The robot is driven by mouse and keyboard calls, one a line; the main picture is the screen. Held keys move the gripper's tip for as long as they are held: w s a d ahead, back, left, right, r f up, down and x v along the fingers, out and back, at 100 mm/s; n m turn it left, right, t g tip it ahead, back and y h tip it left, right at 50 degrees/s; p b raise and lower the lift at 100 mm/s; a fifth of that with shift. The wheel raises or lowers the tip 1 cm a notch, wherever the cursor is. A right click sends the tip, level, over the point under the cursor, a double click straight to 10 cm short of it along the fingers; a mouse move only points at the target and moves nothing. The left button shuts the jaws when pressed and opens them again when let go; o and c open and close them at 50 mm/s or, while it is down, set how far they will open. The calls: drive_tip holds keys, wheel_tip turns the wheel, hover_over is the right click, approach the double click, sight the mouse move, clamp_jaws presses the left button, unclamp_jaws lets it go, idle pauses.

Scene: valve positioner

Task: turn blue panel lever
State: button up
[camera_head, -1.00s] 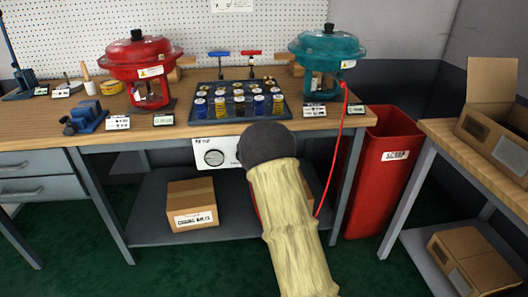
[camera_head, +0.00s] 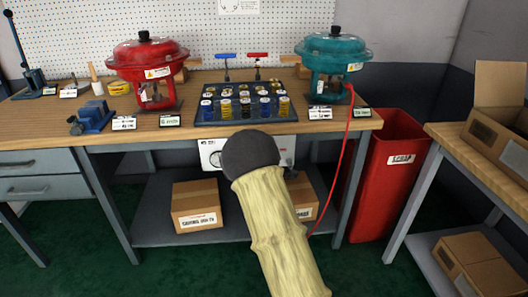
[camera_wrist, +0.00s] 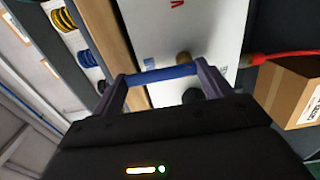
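The white panel (camera_head: 213,150) hangs under the bench's front edge, with a round gauge at its left. My gripper is hidden behind my wrist and forearm in the head view, which also cover the panel's middle. In the wrist view, a blue lever (camera_wrist: 160,76) lies crosswise between the two separated dark fingers of my gripper (camera_wrist: 163,82), close to the fingertips. Whether the fingers touch it is unclear. A brass fitting (camera_wrist: 183,58) and a dark round knob (camera_wrist: 192,96) sit by it on the white panel face.
A blue T-handle (camera_head: 226,55) and a red one (camera_head: 257,55) stand at the bench back. Red (camera_head: 147,62) and teal (camera_head: 333,55) actuators flank a parts tray (camera_head: 200,119). A red hose (camera_head: 347,150) hangs near the scrap bin (camera_head: 385,190). Boxes (camera_head: 195,201) sit on the shelf below.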

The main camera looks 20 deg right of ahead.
drive_tip(key=o, duration=0.4)
drive_tip(key=p+v, duration=0.2)
drive_tip(key=v, duration=1.5)
drive_tip(key=shift+s, duration=0.25)
